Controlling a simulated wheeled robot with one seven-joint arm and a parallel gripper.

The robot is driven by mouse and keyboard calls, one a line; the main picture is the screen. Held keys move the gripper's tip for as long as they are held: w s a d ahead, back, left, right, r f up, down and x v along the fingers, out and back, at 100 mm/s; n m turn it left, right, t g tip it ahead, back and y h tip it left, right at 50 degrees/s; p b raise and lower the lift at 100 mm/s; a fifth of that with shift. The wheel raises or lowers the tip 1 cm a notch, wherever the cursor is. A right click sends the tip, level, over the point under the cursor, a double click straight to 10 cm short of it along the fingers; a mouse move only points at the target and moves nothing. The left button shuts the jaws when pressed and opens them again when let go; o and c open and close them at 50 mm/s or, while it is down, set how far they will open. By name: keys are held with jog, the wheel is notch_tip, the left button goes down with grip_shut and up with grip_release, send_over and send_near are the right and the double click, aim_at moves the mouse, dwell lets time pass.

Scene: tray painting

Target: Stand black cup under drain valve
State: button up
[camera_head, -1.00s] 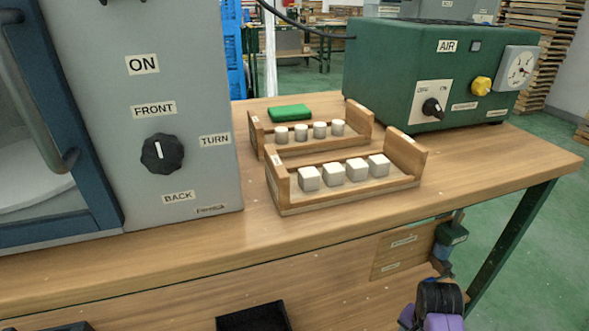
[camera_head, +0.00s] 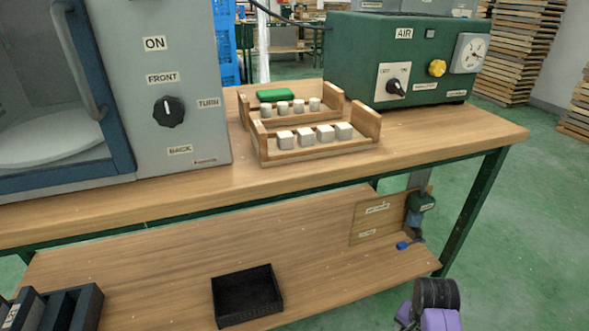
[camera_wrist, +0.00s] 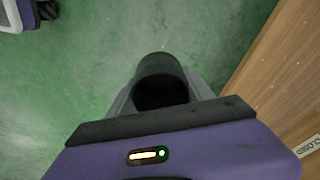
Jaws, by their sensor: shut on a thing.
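A black cup (camera_head: 437,292) is held by my gripper (camera_head: 430,318) at the bottom right of the head view, in front of the bench and over the green floor. In the wrist view the same black cup (camera_wrist: 160,72) sits between the grey fingers of my gripper (camera_wrist: 162,105), its dark open mouth showing. A dark green fitting with a blue part below it, which looks like the drain valve (camera_head: 420,202), is at the right end of the lower shelf. The cup is apart from it, nearer the camera and lower in the picture.
The lower shelf (camera_head: 320,235) carries a labelled wooden board (camera_head: 378,216), a small blue object (camera_head: 404,245) and a black open box (camera_head: 246,296). A green bench leg (camera_head: 473,212) stands right of the valve. A "CLOSED" label (camera_wrist: 308,146) shows in the wrist view.

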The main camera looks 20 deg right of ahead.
jog(key=shift+a+r+n, duration=0.4)
jog(key=shift+r+n, duration=0.1)
jog(key=shift+n, duration=0.1)
jog(key=a+r+n+p, duration=0.3)
jog(key=a+r+p, duration=0.3)
jog(key=r+p, duration=0.4)
jog(key=w+a+r+n+y+p, duration=0.1)
jog(key=a+r+n+p, duration=0.3)
jog(key=r, duration=0.9)
jog(key=w+a+r+n+t+p, duration=0.1)
jog(key=a+r+n+p, duration=0.3)
jog(key=a+r+p, duration=0.5)
notch_tip(320, 180, up, 2)
jog(key=p, duration=0.6)
jog(key=shift+a+r+p, duration=0.25)
jog(key=shift+a+p, duration=0.05)
jog(key=shift+d, duration=0.1)
